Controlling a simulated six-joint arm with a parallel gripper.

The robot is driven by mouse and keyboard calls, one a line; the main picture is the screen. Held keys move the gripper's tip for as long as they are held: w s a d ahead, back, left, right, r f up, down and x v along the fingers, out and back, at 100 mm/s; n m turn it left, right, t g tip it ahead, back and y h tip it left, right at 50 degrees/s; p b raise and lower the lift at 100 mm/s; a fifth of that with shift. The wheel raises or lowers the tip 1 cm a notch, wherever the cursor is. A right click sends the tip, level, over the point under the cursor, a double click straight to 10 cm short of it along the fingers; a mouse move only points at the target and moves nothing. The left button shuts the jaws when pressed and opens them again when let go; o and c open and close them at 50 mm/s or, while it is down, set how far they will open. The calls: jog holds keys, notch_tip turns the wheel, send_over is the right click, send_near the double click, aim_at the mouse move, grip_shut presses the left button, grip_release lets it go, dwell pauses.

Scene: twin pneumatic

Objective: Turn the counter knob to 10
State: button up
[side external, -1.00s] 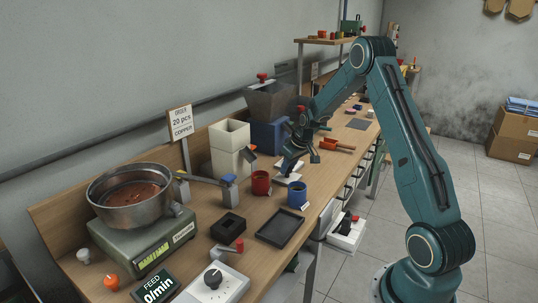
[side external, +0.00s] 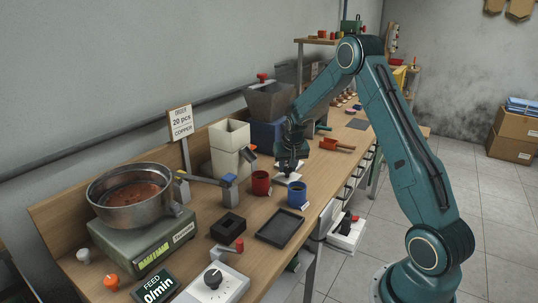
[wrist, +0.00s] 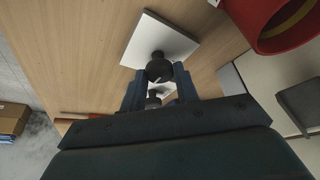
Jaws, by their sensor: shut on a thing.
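A black round knob (wrist: 159,68) with a small pale mark stands on a white plate (wrist: 158,35) in the wrist view. My gripper (wrist: 160,78) has a finger on each side of the knob and is shut on it. The knob is hidden there by my fingers. No readable number shows beside it. Another black knob (side external: 213,279) sits on a white box at the front, clear of my gripper.
The bowl feeder (side external: 140,197) is at left, with a display reading 0/min (side external: 157,288).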

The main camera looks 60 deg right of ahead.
jog(key=o, duration=1)
jog(key=shift+c, duration=0.2)
jog(key=shift+r, duration=0.15)
jog(key=v, duration=1.3)
jog(key=shift+r, duration=0.3)
jog(key=shift+s, duration=0.1)
